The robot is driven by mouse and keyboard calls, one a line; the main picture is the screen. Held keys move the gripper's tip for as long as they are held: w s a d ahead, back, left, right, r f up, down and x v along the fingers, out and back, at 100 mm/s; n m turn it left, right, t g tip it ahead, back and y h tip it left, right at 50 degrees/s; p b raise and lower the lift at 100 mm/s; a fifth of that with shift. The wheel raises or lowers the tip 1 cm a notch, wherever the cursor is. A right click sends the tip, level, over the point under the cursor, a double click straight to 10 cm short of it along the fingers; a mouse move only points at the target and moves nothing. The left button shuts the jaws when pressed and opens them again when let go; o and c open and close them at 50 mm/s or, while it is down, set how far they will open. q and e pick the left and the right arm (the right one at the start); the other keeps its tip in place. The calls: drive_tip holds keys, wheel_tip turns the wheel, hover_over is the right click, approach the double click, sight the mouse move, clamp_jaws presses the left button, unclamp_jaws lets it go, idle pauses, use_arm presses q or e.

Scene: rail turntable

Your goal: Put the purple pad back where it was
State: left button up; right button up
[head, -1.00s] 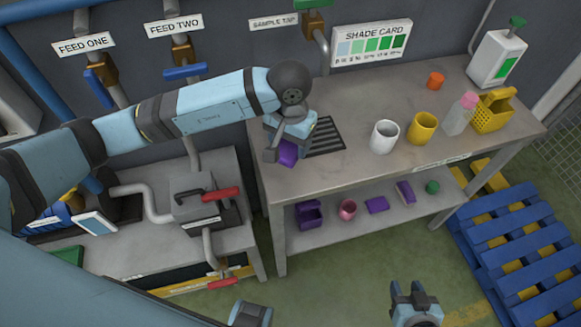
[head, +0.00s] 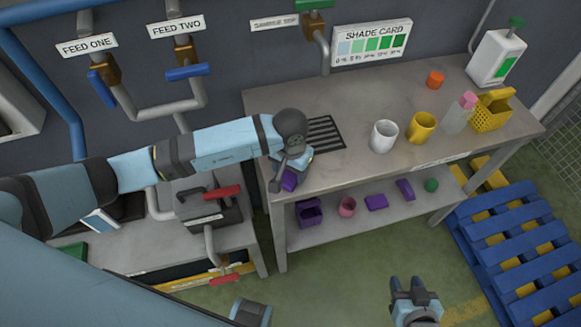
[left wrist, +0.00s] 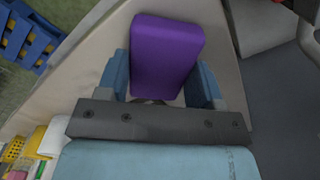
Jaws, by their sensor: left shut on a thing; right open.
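A purple pad (head: 290,181) is held in my left gripper (head: 286,186) at the left front edge of the table top. In the left wrist view the purple pad (left wrist: 166,56) sits between the two blue fingers of my left gripper (left wrist: 163,78), which is shut on it. The arm hides part of the pad in the head view. On the shelf below lie two more purple pads, one flat (head: 376,202) and one tilted (head: 405,189). My right gripper (head: 408,288) is open and empty, low over the floor at the bottom.
The table top (head: 340,175) is clear at its front left. A black grille (head: 322,134), white mug (head: 384,136), yellow mug (head: 422,127) and yellow basket (head: 492,112) stand on it. The shelf also holds a purple box (head: 309,213), pink cup (head: 347,207) and green item (head: 431,185).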

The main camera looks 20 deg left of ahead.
use_arm(q)
drive_tip(key=shift+f, duration=0.15)
drive_tip(key=o, duration=0.9)
